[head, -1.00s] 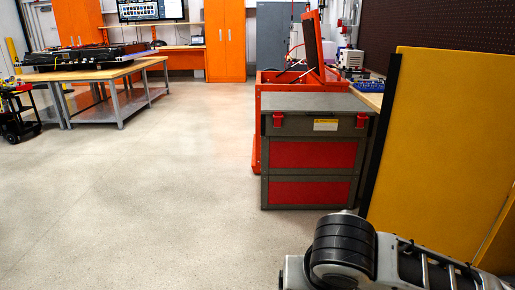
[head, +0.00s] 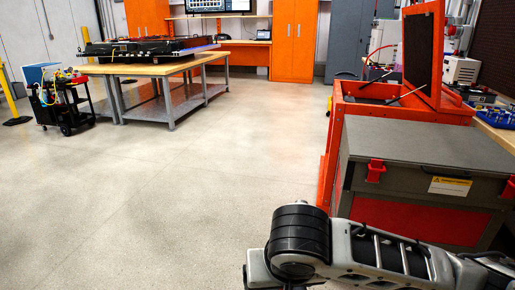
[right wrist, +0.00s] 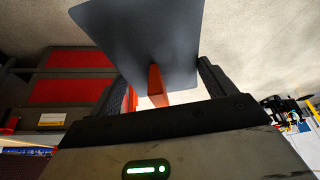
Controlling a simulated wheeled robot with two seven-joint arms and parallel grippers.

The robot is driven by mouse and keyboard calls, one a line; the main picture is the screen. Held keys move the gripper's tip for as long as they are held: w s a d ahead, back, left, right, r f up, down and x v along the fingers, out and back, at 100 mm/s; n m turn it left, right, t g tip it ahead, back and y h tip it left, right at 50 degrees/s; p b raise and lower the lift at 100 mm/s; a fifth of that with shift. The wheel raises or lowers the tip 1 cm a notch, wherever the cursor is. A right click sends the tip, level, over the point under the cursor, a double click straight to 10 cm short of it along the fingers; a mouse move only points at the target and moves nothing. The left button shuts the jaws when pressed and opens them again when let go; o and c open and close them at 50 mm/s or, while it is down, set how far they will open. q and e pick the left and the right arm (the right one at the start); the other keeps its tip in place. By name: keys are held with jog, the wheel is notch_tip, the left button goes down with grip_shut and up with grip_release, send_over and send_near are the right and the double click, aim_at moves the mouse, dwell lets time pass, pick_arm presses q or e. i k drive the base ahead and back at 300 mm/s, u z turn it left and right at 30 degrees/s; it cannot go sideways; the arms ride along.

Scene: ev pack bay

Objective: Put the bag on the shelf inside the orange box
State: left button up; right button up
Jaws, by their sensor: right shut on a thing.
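In the right wrist view, my right gripper (right wrist: 163,76) is shut on an orange strap-like piece (right wrist: 157,88) of a dark grey, flat-sided thing, which I take to be the bag (right wrist: 145,35). The bag sticks out beyond the fingertips, over the floor. The orange box (head: 420,113) stands at the right in the head view, its dark-faced lid (head: 420,50) raised. The box's inside is mostly hidden, and I cannot make out a shelf in it. My right forearm crosses the bottom right of the head view; its gripper is outside that picture. My left gripper is in neither view.
A grey and red chest (head: 400,150) with red latches stands in front of the orange box. A workbench (head: 150,68) carries a black pack at the back left, with a small black cart (head: 65,110) beside it. Floor (head: 150,200) at left and centre is clear.

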aim_at(367, 102)
jog(key=u, duration=0.2)
jog(key=i, duration=2.45)
jog(key=z, duration=0.15)
jog(key=i, duration=2.35)
jog(key=z, duration=1.3)
jog(key=i, duration=1.95)
jog(key=z, duration=0.7)
